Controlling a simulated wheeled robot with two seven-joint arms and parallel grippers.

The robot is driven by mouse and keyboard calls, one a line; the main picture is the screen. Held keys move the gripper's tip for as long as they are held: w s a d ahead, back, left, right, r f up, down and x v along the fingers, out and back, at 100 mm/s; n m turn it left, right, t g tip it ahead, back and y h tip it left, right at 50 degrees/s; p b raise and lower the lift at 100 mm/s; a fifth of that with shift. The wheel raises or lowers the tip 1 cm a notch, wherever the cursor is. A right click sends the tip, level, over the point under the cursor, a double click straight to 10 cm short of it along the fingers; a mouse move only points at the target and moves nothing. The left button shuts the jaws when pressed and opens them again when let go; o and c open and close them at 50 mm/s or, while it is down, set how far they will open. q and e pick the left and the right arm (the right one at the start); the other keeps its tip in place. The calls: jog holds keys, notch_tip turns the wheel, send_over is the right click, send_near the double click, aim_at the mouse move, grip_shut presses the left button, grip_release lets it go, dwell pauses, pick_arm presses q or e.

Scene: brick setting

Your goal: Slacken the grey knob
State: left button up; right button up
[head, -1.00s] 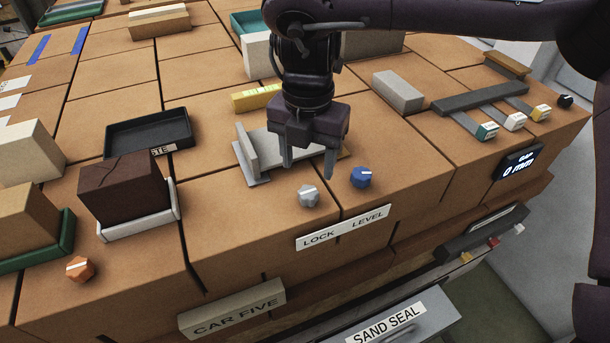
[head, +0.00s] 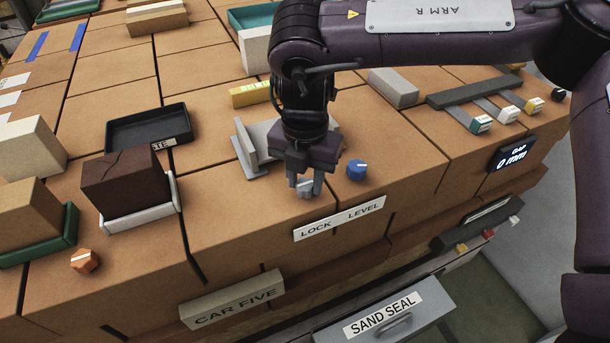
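The grey knob (head: 305,190) stands on the brick-coloured top near the front edge, behind the "LOCK" half of a white label (head: 340,218). My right gripper (head: 305,186) is right over it, pointing down, with a fingertip on either side of the knob. The fingers hide part of the knob. They look close to its sides, but I cannot tell whether they touch it. The blue knob (head: 357,170) stands just to the right, behind "LEVEL", apart from the gripper. My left gripper is not in view.
A grey bracket (head: 247,150) stands just behind and left of the gripper. A dark brick in a white holder (head: 140,217) and an orange knob (head: 85,261) are at left. A gap display (head: 511,153) and sliding bars (head: 475,93) are at right.

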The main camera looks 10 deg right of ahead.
jog(key=shift+c, duration=0.7)
